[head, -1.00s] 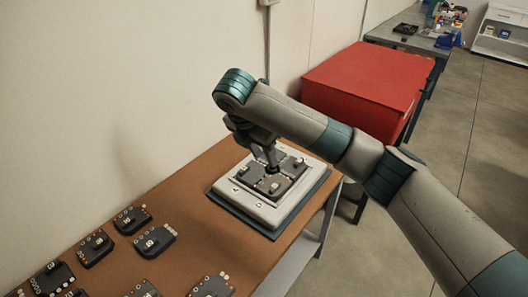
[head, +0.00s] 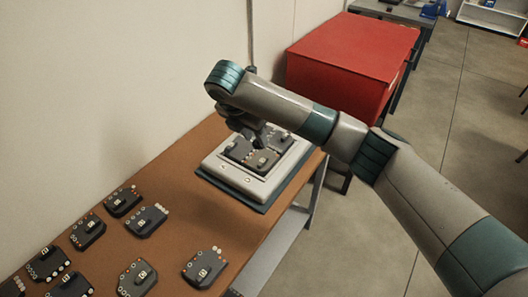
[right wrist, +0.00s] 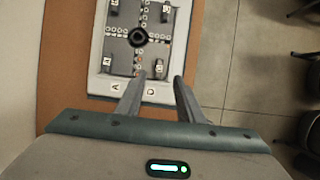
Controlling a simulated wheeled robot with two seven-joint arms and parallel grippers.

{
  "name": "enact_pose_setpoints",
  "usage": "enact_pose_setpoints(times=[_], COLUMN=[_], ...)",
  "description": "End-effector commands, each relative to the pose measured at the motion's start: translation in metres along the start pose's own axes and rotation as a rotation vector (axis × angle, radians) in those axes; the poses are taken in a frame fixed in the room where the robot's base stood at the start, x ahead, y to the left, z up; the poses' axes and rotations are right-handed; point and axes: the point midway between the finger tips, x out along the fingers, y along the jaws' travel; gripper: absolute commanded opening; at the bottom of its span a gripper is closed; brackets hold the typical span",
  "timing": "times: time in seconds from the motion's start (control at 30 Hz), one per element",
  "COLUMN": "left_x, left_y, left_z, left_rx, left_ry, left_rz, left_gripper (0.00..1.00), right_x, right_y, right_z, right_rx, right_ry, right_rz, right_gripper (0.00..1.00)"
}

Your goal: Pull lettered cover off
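In the head view a pale square fixture (head: 237,180) on a dark base holds dark modules with small lettered blocks on top; one module (head: 262,159) shows at the near side. In the right wrist view the fixture's rim (right wrist: 106,84) bears the letters A and D. Dark modules (right wrist: 118,48) surround a round black knob (right wrist: 138,36). My right gripper (head: 260,143) is above the fixture in the head view. My arm hides part of the fixture. My left gripper is not visible.
Several loose dark lettered modules (head: 146,220) lie on the brown table (head: 215,237) at the front left. A red cabinet (head: 350,50) stands behind the fixture. A wall (head: 80,90) borders the table's left side. Floor is open at the right.

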Motion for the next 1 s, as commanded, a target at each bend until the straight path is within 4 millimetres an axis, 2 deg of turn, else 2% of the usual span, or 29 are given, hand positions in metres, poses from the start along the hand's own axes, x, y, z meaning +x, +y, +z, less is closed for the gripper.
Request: enact_pose_setpoints(times=[0.6, 0.8, 1.0], left_x=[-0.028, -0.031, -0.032], left_y=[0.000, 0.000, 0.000], left_z=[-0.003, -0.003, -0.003], left_rx=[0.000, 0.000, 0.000], left_ry=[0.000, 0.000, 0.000], left_rz=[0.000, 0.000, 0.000], left_gripper=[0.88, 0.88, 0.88], right_x=[0.099, 0.119, 0.126], right_y=[-0.001, 0.000, 0.000], right_z=[0.001, 0.000, 0.000], right_rx=[0.000, 0.001, 0.000], right_ry=[0.000, 0.001, 0.000], right_rz=[-0.003, -0.001, 0.000], right_gripper=[0.34, 0.34, 0.34])
